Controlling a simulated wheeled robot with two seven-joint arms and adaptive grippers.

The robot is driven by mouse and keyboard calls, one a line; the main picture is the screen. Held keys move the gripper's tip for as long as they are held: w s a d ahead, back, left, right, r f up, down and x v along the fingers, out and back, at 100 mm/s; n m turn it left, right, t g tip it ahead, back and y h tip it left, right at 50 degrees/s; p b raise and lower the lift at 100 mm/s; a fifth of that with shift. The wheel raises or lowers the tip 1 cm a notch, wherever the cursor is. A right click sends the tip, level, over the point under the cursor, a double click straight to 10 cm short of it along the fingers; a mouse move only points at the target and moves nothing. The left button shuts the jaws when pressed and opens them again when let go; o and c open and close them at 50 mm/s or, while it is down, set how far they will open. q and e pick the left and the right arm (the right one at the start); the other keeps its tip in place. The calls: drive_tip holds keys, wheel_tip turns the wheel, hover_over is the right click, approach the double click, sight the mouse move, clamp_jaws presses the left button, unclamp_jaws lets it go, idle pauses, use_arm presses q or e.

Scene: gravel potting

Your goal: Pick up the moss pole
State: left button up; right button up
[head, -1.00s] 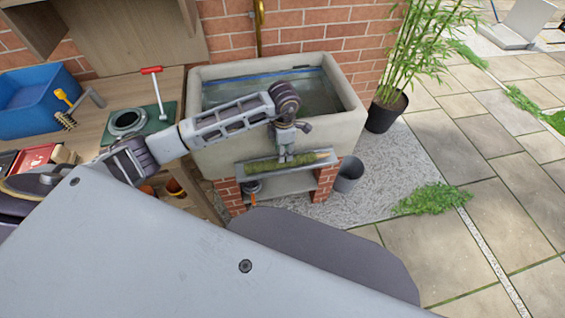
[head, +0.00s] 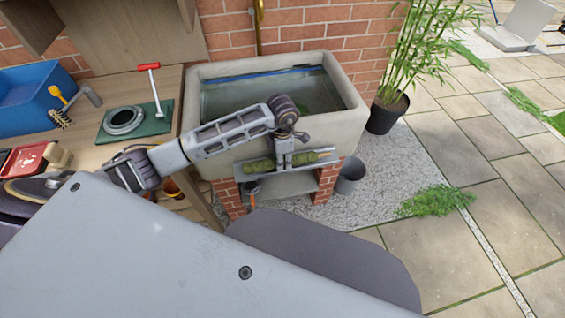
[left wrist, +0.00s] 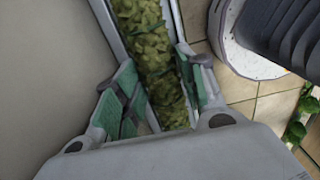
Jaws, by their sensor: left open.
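The moss pole (head: 258,166) is a green, mossy rod lying along a narrow grey shelf (head: 285,172) on the front of the stone sink. My left gripper (head: 283,160) reaches down over the middle of the pole. In the left wrist view the pole (left wrist: 150,45) runs between the two green-padded fingers of my left gripper (left wrist: 160,95). The fingers are open, one on each side of the pole. Whether they touch it is hard to tell. My right gripper is not in view.
The stone sink (head: 345,125) holds water and stands on brick piers just behind the shelf. A grey bucket (head: 350,178) and a potted bamboo (head: 385,115) stand to the right. A wooden bench with a blue tub (head: 30,100) is at the left.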

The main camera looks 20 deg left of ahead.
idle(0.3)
use_arm(q)
drive_tip(key=c, duration=0.7)
drive_tip(key=shift+r, duration=0.15)
drive_tip(key=shift+c, duration=0.2)
wheel_tip(320, 180, up, 18)
drive_tip(key=p, duration=0.1)
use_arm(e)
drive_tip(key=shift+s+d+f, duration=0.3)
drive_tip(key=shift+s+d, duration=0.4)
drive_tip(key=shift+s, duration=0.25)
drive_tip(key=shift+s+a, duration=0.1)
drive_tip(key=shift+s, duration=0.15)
